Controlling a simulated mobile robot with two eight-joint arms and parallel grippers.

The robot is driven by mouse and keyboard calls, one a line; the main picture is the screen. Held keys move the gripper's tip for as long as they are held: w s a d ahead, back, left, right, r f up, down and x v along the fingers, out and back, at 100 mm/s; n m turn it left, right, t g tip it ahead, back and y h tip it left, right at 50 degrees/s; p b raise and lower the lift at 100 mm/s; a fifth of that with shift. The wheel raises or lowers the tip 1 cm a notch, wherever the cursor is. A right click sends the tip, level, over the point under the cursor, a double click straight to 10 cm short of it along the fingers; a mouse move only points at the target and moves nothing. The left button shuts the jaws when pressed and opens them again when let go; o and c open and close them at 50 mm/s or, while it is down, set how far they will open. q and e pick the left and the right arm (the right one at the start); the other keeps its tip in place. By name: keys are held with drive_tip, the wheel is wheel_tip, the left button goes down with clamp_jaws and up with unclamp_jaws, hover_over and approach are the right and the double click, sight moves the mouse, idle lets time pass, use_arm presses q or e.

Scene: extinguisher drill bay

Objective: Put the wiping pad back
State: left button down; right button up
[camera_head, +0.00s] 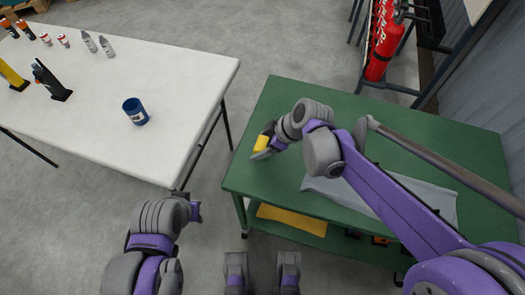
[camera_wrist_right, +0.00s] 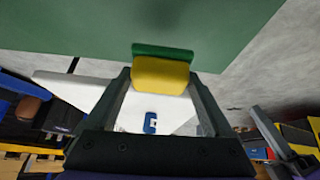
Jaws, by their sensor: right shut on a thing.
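The wiping pad is a small yellow block (camera_head: 262,143) near the left edge of the green cart's top (camera_head: 300,100). In the right wrist view the pad (camera_wrist_right: 160,76) shows a green layer along its far side. My right gripper (camera_head: 268,146) is shut on the pad, with one finger on each side of it. I cannot tell whether the pad touches the cart top. My left gripper (camera_head: 194,208) is low in the head view, away from the pad, in front of the white table (camera_head: 190,80); its finger opening cannot be made out.
A grey cloth (camera_head: 318,187) lies on the cart top, partly behind my right arm. A yellow item (camera_head: 290,220) lies on the lower shelf. A blue mug (camera_head: 135,111), bottles (camera_head: 89,42) and tools stand on the white table. A red extinguisher (camera_head: 383,45) stands behind the cart.

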drive_tip(key=shift+w+f+b, duration=0.1)
drive_tip(key=shift+f+b, duration=0.3)
drive_tip(key=shift+f, duration=1.95)
drive_tip(key=shift+f, duration=0.15)
drive_tip(key=o, duration=1.1)
drive_tip(key=shift+c, duration=0.2)
